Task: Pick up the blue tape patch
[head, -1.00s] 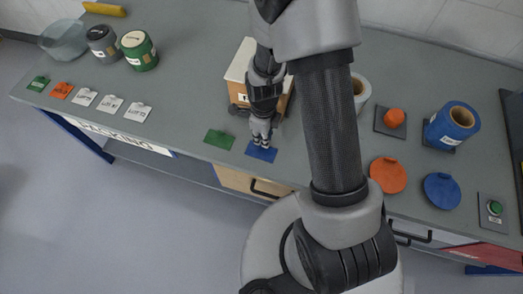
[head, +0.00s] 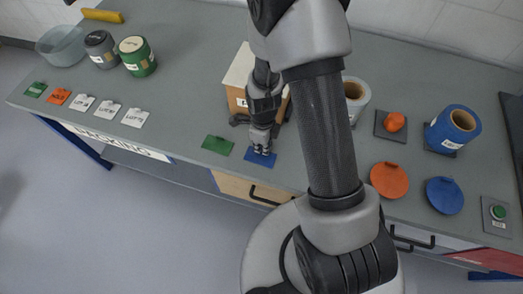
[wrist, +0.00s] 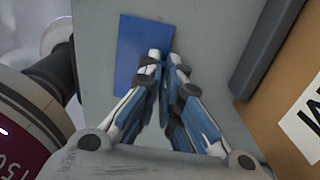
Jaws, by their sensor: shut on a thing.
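The blue tape patch (head: 261,160) is a flat blue rectangle near the front edge of the grey bench, right of a green patch. In the wrist view the blue tape patch (wrist: 134,45) lies just beyond my fingertips. My gripper (head: 262,149) points down over its back part, with fingers close together and shut on the patch. In the wrist view my gripper (wrist: 168,58) overlaps the patch's lower right corner. The patch still looks level with the bench; I cannot tell whether it is clear of the surface.
A brown box (head: 238,100) with a pale top stands close behind my gripper. The green patch (head: 217,145) lies to the left. Orange (head: 389,180) and blue (head: 444,195) discs lie to the right, near a blue roll (head: 452,128). Several small labelled patches lie at the far left.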

